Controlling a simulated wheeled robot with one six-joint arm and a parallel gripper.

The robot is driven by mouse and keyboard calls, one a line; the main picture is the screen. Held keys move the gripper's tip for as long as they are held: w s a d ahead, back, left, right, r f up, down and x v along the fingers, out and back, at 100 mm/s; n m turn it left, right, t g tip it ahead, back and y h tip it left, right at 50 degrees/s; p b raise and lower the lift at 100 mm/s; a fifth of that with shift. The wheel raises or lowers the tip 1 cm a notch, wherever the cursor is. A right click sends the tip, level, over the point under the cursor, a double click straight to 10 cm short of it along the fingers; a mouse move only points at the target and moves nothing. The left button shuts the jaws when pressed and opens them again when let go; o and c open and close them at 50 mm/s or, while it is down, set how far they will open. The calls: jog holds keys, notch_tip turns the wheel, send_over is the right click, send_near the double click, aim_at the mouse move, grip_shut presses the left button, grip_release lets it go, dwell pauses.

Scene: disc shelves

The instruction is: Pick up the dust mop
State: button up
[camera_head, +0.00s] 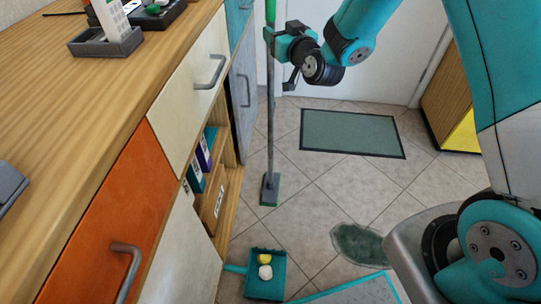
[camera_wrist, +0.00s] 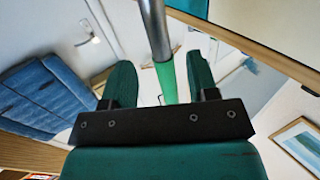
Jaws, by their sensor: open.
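The dust mop stands upright on the tiled floor beside the cabinet, with a grey pole (camera_head: 270,120), a green upper grip and a flat dark green head (camera_head: 270,189). My gripper (camera_head: 272,38) is at the upper part of the pole, just below the green grip. In the wrist view the pole (camera_wrist: 155,30) and its green part (camera_wrist: 167,82) pass between the two green fingers of my gripper (camera_wrist: 161,72). The fingers are apart, with gaps beside the pole.
A wooden cabinet (camera_head: 95,85) with orange, white and blue fronts runs along the left, close to the mop. A teal dustpan (camera_head: 265,286) holding yellow and white items lies in front. A dark puddle-like patch (camera_head: 358,245) and a doormat (camera_head: 352,133) are on the floor at right.

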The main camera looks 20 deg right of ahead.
aim_at(273, 27)
jog(key=w, duration=0.2)
jog(key=w+a+p, duration=0.1)
jog(key=w, duration=0.2)
jog(key=shift+w, duration=0.1)
grip_shut()
